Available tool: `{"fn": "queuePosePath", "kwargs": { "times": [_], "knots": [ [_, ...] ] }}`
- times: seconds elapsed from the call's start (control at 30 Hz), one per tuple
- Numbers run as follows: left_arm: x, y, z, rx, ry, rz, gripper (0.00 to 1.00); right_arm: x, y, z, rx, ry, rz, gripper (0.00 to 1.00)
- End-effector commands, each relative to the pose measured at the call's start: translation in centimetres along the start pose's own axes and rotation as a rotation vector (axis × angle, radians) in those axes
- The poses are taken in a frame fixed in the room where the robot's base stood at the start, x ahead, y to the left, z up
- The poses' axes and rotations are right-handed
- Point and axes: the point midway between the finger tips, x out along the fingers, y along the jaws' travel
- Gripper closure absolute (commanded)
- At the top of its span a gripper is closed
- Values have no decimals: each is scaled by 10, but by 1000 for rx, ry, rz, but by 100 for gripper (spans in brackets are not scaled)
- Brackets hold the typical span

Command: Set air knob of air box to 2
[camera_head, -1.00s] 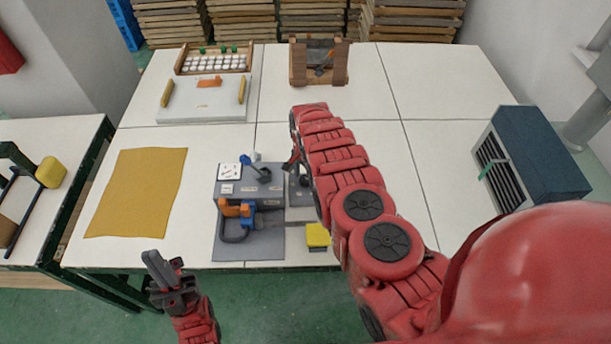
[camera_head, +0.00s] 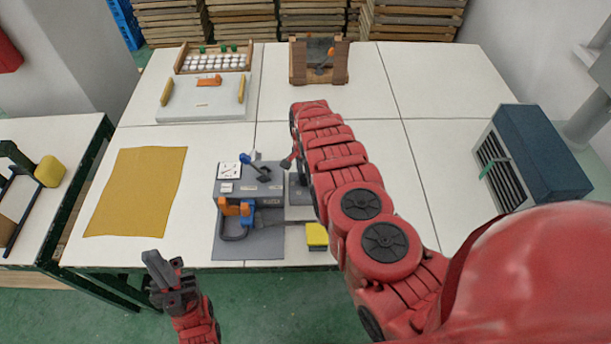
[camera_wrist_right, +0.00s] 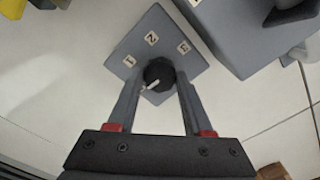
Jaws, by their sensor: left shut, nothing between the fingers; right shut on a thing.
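The air box (camera_wrist_right: 150,50) is a grey block with a slanted face, labelled 1, 2 and 3 in the right wrist view. Its black round air knob (camera_wrist_right: 159,74) carries a white pointer mark. The mark lies on the knob's lower left side, on the side away from the 2. My right gripper (camera_wrist_right: 160,88) is shut on the knob, one finger on each side. In the head view my right arm covers this gripper and the knob. My left gripper (camera_head: 157,262) is shut and empty, off the table's front edge.
A grey machine (camera_head: 262,188) with blue and orange parts stands left of my right arm. A yellow block (camera_head: 316,236) is near the front edge. A yellow mat (camera_head: 140,190) lies left, and a dark blue vented box (camera_head: 535,155) stands right.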

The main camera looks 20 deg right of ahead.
Motion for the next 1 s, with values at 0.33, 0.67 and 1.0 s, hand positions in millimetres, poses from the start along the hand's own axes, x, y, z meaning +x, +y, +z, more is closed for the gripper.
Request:
{"fn": "queuePosePath", "kwargs": {
  "times": [0.33, 0.67, 1.0],
  "knots": [
    [-24, 1, 4, 0, 0, 0, 100, 3, -1, 0, 269, 1, -3, 100],
    [-43, 2, 7, 0, 0, 0, 100, 3, -1, 0, 584, 1, -3, 100],
    [-62, 3, 10, 0, 0, 0, 100, 3, -1, 0, 907, 1, -3, 100]
  ]
}}
